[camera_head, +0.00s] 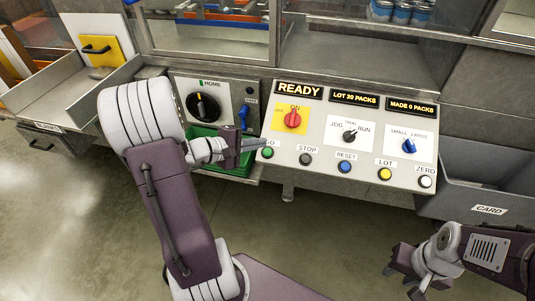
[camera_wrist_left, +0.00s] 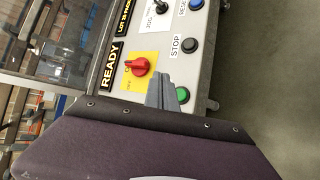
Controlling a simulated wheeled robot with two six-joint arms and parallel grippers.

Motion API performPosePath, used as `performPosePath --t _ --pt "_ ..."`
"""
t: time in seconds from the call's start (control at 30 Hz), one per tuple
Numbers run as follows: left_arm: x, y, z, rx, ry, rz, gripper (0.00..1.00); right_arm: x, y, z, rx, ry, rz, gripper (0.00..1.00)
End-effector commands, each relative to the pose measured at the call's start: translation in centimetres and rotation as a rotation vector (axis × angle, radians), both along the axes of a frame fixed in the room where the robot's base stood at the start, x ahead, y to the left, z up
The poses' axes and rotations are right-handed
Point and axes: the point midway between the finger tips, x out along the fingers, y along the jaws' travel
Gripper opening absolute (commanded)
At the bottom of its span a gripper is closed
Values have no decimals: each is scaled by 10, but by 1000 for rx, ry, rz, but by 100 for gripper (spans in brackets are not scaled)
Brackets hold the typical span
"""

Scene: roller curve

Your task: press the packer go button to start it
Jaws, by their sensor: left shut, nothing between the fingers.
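The packer's control panel (camera_head: 320,165) slopes towards me, and its display reads READY (camera_head: 298,91). The green GO button (camera_head: 267,153) is at the left end of the button row, its label partly hidden by my gripper. The button also shows in the left wrist view (camera_wrist_left: 182,95). My left gripper (camera_head: 262,143) is shut and empty, its tips beside and just above the button in the head view. In the left wrist view the shut fingers (camera_wrist_left: 161,92) lie beside the button; contact cannot be told. My right gripper (camera_head: 400,280) looks open and empty at lower right, away from the panel.
STOP (camera_head: 305,158), RESET (camera_head: 344,166), LOT (camera_head: 385,174) and ZERO (camera_head: 425,181) buttons continue the row. A red knob (camera_head: 292,119), a black JOG/RUN knob (camera_head: 349,136) and a blue knob (camera_head: 408,146) sit above. A green bin (camera_head: 238,170) is left; a grey CARD bin (camera_head: 460,190) is right.

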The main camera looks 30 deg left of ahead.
Motion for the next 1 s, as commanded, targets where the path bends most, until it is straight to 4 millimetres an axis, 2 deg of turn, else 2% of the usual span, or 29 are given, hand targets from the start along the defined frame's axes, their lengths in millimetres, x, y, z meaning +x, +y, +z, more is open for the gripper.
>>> performPosePath --t 0.27,0.73,1.0 --pt "2 -1 -4 0 1 -3 0 0 0 -3 0 0 0 36" --pt "33 6 -65 1 1 -4 0 0 0 -44 0 0 0 36" --pt "42 9 -77 1 0 -4 0 0 0 -59 0 0 0 36"
